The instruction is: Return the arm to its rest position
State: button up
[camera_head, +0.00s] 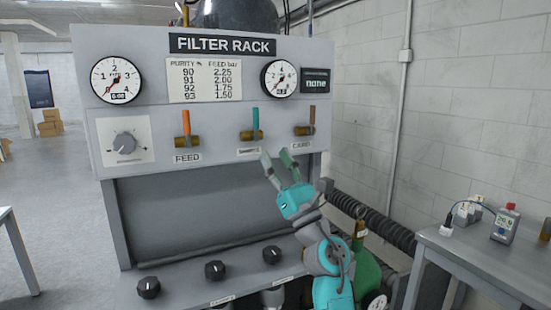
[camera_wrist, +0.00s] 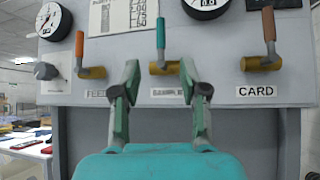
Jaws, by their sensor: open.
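My gripper (camera_head: 279,160) is open and empty, raised in front of the filter rack panel (camera_head: 220,140). In the head view its fingers point up toward the panel, below and right of the teal-handled sample valve (camera_head: 254,125). In the wrist view my gripper (camera_wrist: 160,90) has its two fingers spread apart, with the teal-handled valve (camera_wrist: 161,45) beyond and between them. The fingers partly cover the label under that valve. My teal arm reaches up from the bottom right of the head view.
The orange-handled feed valve (camera_head: 185,130) and brown-handled card valve (camera_head: 308,123) flank the teal one; all three handles stand up. Several black knobs (camera_head: 215,269) sit on the lower ledge. A green cylinder (camera_head: 367,278) stands beside my arm. A side table (camera_head: 470,262) holds a grey device (camera_head: 504,226).

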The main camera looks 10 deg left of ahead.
jog(key=s+d+f+m+t+h, duration=0.1)
jog(key=s+d+f+m+h, duration=0.25)
jog(key=f+m, duration=0.45)
jog(key=s+d+f+m+t+h, duration=0.1)
jog(key=s+d+f+m+h, duration=0.25)
jog(key=f, duration=0.85)
jog(key=s+d+f+m+t+h, duration=0.1)
jog(key=s+d+f+m, duration=0.4)
jog(key=f, duration=0.6)
jog(key=s+d+f+m+g+h, duration=0.1)
jog(key=s+d+f+m+h, duration=0.25)
jog(key=s+f+m, duration=0.4)
jog(key=s+d+f+m+h, duration=0.2)
jog(key=s+d+f+m, duration=0.25)
jog(key=s, duration=0.55)
jog(key=s+d+f+m+g+h, duration=0.1)
jog(key=s+d+m+g+h, duration=0.2)
jog(key=s+m, duration=0.5)
jog(key=s+d+f+m+g+h, duration=0.2)
jog(key=s+d+m, duration=0.3)
jog(key=s, duration=1.6)
jog(key=m+g+h, duration=0.1)
jog(key=m, duration=0.3)
